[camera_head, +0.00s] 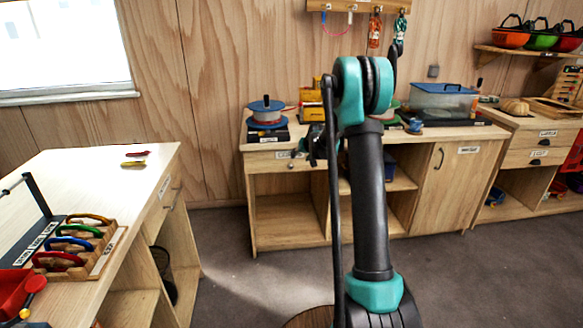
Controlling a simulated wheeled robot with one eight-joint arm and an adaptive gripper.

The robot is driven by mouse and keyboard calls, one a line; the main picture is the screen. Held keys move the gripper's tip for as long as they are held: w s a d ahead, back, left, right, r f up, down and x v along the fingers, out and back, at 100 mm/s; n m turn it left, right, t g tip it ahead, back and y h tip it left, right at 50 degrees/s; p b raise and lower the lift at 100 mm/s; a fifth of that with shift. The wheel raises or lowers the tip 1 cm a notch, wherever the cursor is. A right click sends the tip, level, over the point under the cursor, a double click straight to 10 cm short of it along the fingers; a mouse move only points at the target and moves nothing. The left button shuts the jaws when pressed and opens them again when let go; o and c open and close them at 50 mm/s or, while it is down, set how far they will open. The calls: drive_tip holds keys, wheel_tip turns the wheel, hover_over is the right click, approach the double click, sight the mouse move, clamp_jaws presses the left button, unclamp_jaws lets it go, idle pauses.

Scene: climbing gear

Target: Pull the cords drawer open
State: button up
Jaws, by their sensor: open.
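A drawer front (270,163) with a small round knob and a white label sits under the top of the middle bench. Its label is too small to read, so I cannot tell whether it is the cords drawer. It looks closed, and its right part is hidden by my arm. My dark gripper (316,147) is in front of this bench, just right of the label, partly hidden behind my arm. It is open and I see nothing in it. I cannot tell its distance from the knob.
The left bench (120,185) has a labelled drawer (171,196) and carries a rack of coloured carabiners (85,250). Rope spools (266,112) and a blue-lidded clear bin (443,101) stand on the middle bench. More labelled drawers (528,142) are at right. Floor (225,270) between benches is clear.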

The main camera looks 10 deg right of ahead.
approach(291, 166)
drive_tip(key=x, duration=0.9)
drive_tip(key=shift+w+f, duration=0.15)
drive_tip(key=shift+w, duration=0.15)
drive_tip(key=shift+c, duration=0.5)
clamp_jaws()
